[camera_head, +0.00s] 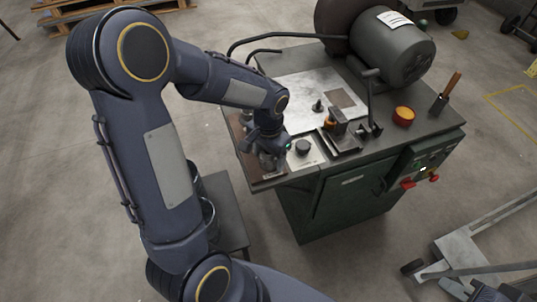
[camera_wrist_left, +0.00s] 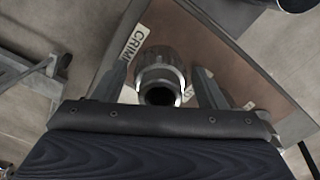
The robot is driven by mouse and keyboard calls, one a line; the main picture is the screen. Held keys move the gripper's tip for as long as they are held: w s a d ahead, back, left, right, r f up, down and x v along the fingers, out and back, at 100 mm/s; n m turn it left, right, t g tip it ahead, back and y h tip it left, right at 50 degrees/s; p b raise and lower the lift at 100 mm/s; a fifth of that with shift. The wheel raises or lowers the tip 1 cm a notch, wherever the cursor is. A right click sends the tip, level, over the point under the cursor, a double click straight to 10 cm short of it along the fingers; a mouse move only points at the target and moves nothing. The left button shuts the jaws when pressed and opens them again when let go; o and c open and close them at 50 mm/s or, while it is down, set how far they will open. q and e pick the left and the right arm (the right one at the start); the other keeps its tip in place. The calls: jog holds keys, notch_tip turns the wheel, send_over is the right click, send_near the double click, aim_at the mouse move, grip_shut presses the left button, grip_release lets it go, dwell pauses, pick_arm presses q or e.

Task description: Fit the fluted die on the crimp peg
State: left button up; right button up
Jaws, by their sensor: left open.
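My left gripper (camera_head: 268,158) is lowered over the brown board at the left end of the green bench. In the left wrist view, its two fingers (camera_wrist_left: 160,84) stand apart on either side of a round, ribbed steel piece with a dark bore, which looks like the fluted die (camera_wrist_left: 162,62). I cannot tell whether either finger touches it. A white label reading "CRIM" (camera_wrist_left: 134,43) lies beside it on the brown board (camera_wrist_left: 240,70). In the head view, my gripper hides the die. I cannot pick out the crimp peg for certain.
A small dark post (camera_head: 318,106) stands on the metal sheet behind. A lever tool (camera_head: 371,105), orange cup (camera_head: 403,116), wooden-handled brush (camera_head: 445,93) and large motor (camera_head: 395,48) occupy the bench's right and back.

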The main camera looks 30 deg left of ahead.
pick_arm(q)
notch_tip(320, 180, up, 7)
jog(key=shift+r+p, duration=0.2)
jog(key=shift+p, duration=0.25)
jog(key=shift+r, duration=0.2)
jog(key=shift+s+r, duration=0.1)
jog(key=shift+r, duration=0.05)
jog(key=s+d+r+n+t+h+p, duration=0.2)
jog(key=s+r, duration=0.2)
jog(key=s, duration=0.4)
jog(key=s+d+r+n+t+h+p, duration=0.1)
jog(key=s+d+r+n+t+p, duration=0.1)
jog(key=s+r, duration=0.3)
jog(key=s+t, duration=0.1)
jog(key=s, duration=0.2)
jog(key=shift+s+t+h, duration=0.3)
jog(key=shift+s+h, duration=0.1)
